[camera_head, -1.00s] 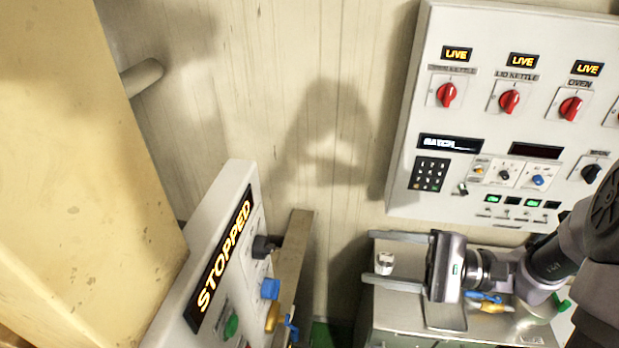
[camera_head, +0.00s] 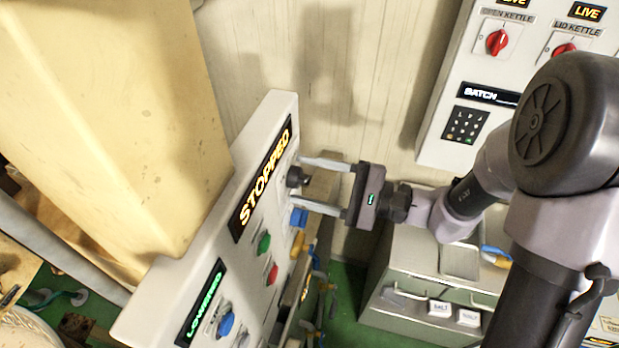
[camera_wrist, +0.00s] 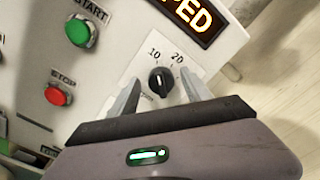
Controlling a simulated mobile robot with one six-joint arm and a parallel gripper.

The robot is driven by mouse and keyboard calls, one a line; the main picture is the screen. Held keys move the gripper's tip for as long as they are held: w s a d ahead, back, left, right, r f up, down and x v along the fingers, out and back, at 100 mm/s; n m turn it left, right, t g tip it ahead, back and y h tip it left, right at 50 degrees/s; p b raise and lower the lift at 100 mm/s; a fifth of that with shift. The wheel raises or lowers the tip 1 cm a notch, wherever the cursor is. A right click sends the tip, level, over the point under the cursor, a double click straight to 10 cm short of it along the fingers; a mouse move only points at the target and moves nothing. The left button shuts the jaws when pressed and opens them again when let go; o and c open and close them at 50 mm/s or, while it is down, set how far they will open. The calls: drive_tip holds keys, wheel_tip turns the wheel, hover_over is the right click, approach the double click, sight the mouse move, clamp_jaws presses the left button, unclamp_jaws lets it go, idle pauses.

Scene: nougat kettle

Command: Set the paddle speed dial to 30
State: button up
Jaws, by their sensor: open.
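The paddle speed dial is a small black knob (camera_head: 295,177) on the grey panel under the lit STOPPED display (camera_head: 264,178). In the wrist view the dial (camera_wrist: 160,80) shows a pale pointer mark directed roughly up, near the printed 10 and 20. Its exact setting is too small to tell, and a 30 mark is not visible. My gripper (camera_head: 300,179) is open, with one finger on each side of the dial. In the wrist view the gripper (camera_wrist: 160,83) straddles the knob with gaps showing; I cannot tell whether it touches.
A green START button (camera_wrist: 79,31) and a red STOP button (camera_wrist: 58,95) sit left of the dial in the wrist view. A blue knob (camera_head: 299,217) is just below my lower finger. A wall panel (camera_head: 440,120) and a metal cabinet (camera_head: 400,290) stand to the right.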

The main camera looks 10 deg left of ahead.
clamp_jaws()
drive_tip(key=m+p, duration=0.1)
drive_tip(key=m, duration=0.4)
drive_tip(key=shift+w+r+p, duration=0.1)
drive_tip(key=shift+r+p, duration=0.05)
drive_tip(key=shift+p, duration=0.15)
drive_tip(key=m+p, duration=0.2)
drive_tip(key=m, duration=0.2)
drive_tip(key=shift+w+m, duration=0.1)
drive_tip(key=shift+m, duration=0.2)
drive_tip(key=m+p, duration=0.4)
drive_tip(key=m, duration=0.2)
drive_tip(key=shift+w, duration=0.15)
drive_tip(key=shift+m+p, duration=1.2)
drive_tip(key=shift+m, duration=0.8)
drive_tip(key=shift+f, duration=0.2)
